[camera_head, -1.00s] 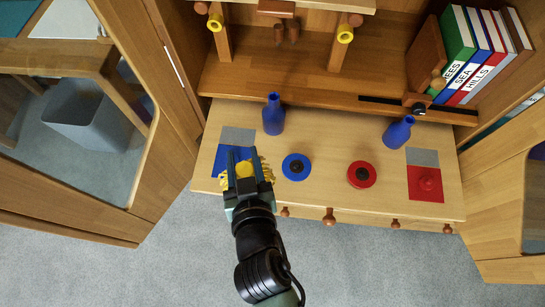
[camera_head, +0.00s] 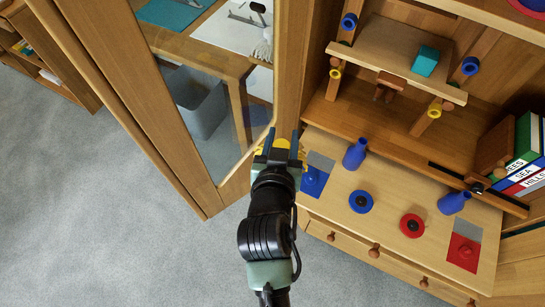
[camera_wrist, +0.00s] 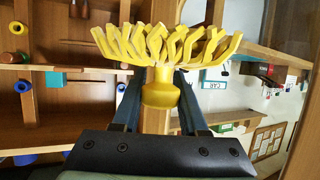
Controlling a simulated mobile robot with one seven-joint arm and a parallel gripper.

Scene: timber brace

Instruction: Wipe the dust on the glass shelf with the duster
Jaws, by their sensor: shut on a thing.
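My gripper (camera_head: 281,141) is shut on a yellow duster (camera_wrist: 165,45) with branching, finger-like tips. In the wrist view the duster's rounded yellow base sits between the two fingers (camera_wrist: 158,88) and its tips spread beyond them. In the head view only bits of yellow show around the fingers. My gripper is in front of the wooden frame beside the glass door, left of the desk's blue square. I cannot make out a glass shelf or dust for certain in either view.
The glass-panelled door (camera_head: 215,115) stands to the left, with a grey bin (camera_head: 198,100) visible through it. On the desk (camera_head: 335,205) are blue bottles (camera_head: 355,153), a blue disc (camera_head: 361,202) and a red disc (camera_head: 412,225). Grey floor (camera_head: 120,235) is open at lower left.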

